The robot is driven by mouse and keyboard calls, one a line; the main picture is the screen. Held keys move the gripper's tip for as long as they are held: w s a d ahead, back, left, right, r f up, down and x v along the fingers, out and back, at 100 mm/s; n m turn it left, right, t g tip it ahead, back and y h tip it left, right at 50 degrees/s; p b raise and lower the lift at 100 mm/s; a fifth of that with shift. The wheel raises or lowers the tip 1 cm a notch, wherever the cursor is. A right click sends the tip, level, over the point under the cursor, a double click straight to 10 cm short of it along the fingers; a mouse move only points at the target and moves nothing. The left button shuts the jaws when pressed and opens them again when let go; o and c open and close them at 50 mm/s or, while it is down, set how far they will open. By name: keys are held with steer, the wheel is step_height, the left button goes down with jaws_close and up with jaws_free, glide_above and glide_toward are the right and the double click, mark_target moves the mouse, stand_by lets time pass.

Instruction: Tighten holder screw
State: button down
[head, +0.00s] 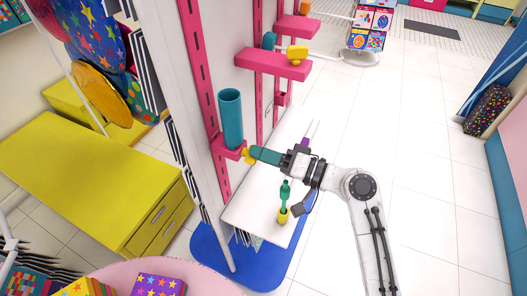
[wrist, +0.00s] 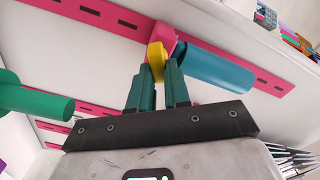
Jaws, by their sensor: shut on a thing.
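A yellow screw knob (head: 247,156) sits on the side of a pink holder (head: 226,154) fixed to a pink slotted rail. A teal tube (head: 231,118) stands upright in that holder. My gripper (head: 256,154) reaches in from the right with its dark green fingers shut on the yellow knob. In the wrist view, the yellow knob (wrist: 156,57) is between my fingertips (wrist: 160,72), partly hidden by them. The pink holder (wrist: 166,40) and teal tube (wrist: 215,68) are just beyond it.
A white shelf (head: 250,205) lies below my gripper. It bears a yellow cup (head: 284,217) with a green tool and a purple-handled tool (head: 305,140). Pink brackets (head: 272,64) jut out above. A yellow cabinet (head: 75,180) stands left; open floor lies right.

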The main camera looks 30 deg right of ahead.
steer(key=c, duration=1.1)
jaws_free()
steer(key=shift+b+v, duration=1.4)
steer(key=shift+v, duration=4.05)
steer(key=shift+o, duration=0.2)
